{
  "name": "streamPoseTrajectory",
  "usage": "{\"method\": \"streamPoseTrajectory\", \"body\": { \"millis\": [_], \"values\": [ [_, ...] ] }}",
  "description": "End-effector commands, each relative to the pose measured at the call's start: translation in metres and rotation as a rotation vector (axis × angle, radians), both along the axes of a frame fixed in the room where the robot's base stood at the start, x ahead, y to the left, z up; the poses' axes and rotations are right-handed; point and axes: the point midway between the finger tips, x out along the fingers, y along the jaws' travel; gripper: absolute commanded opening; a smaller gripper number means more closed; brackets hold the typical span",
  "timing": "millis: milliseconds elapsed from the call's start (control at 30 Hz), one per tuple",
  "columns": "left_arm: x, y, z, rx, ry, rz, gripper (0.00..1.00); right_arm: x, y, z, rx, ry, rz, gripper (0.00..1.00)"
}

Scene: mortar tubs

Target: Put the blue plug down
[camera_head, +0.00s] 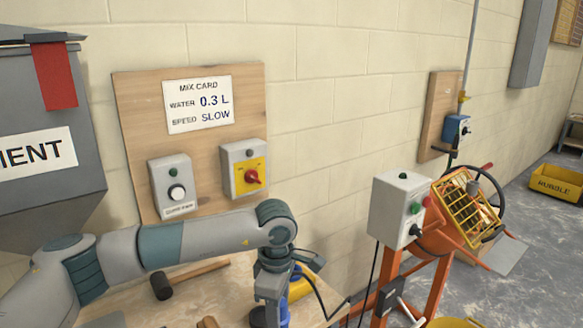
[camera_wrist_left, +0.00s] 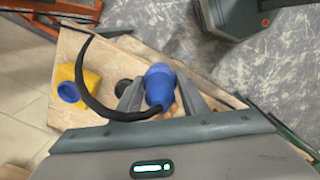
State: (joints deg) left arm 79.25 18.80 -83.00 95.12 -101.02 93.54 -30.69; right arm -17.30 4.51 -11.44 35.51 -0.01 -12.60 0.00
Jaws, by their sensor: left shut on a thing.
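The blue plug (camera_wrist_left: 158,85) sits between the two fingers of my left gripper (camera_wrist_left: 160,95) in the left wrist view, and the gripper is shut on it. A black cable curves from the plug to the left. In the head view my left gripper (camera_head: 271,308) hangs down over the wooden bench (camera_head: 225,290), with blue showing at its fingers. I cannot tell whether the plug touches the bench. A yellow part with a blue round socket (camera_wrist_left: 72,90) lies on the bench beside the plug. My right gripper is not in view.
A mallet (camera_head: 163,286) lies on the bench left of my gripper. A wooden board (camera_head: 195,130) with switches and a mix card is on the wall behind. An orange mixer (camera_head: 450,225) with a grey control box (camera_head: 398,205) stands at right.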

Motion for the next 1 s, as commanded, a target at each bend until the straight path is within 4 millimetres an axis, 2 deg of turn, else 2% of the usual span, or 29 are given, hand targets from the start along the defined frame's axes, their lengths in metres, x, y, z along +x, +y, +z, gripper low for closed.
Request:
{"method": "streamPoseTrajectory", "body": {
  "millis": [33,300,600,800,1000],
  "values": [
    [-0.006,0.015,-0.001,0.002,-0.002,-0.074,0.15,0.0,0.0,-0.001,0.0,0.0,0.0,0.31],
    [-0.047,0.081,-0.002,0.014,-0.002,-0.526,0.15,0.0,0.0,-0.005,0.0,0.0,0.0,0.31],
    [-0.105,0.144,-0.003,0.022,0.006,-1.007,0.15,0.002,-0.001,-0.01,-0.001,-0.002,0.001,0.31],
    [-0.134,0.168,-0.003,0.022,0.012,-1.215,0.15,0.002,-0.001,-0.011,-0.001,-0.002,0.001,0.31],
    [-0.144,0.176,-0.002,0.021,0.014,-1.292,0.15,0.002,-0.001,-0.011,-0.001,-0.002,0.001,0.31]
  ]
}}
